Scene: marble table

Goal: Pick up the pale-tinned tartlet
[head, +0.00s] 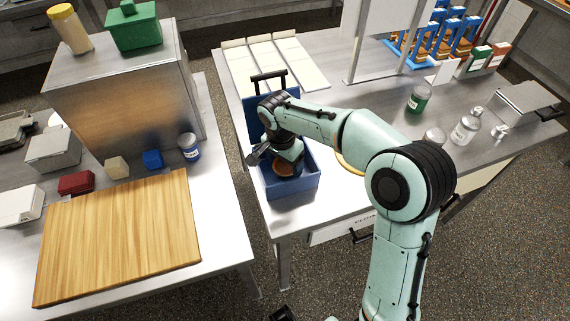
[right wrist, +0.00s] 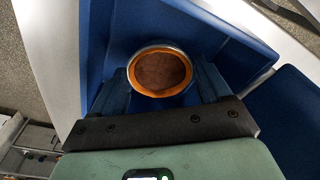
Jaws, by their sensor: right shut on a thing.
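The tartlet (right wrist: 160,72) has a brown filling, an orange crust and a pale silvery tin rim. In the right wrist view it sits between the two fingers of my right gripper (right wrist: 163,80), which is shut on it. In the head view the right gripper (head: 284,160) reaches down into an open blue box (head: 296,189), and an orange-brown bit of the tartlet (head: 282,170) shows below it. The gripper hides much of the tartlet there. Whether the tartlet touches the box floor I cannot tell. My left gripper is not clearly seen.
The box's raised blue lid (head: 252,118) stands behind the gripper. A pale tray (head: 275,65) lies beyond it. A green jar (head: 418,99) and bottles stand at right. A wooden board (head: 120,235) lies on the left table, across a floor gap.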

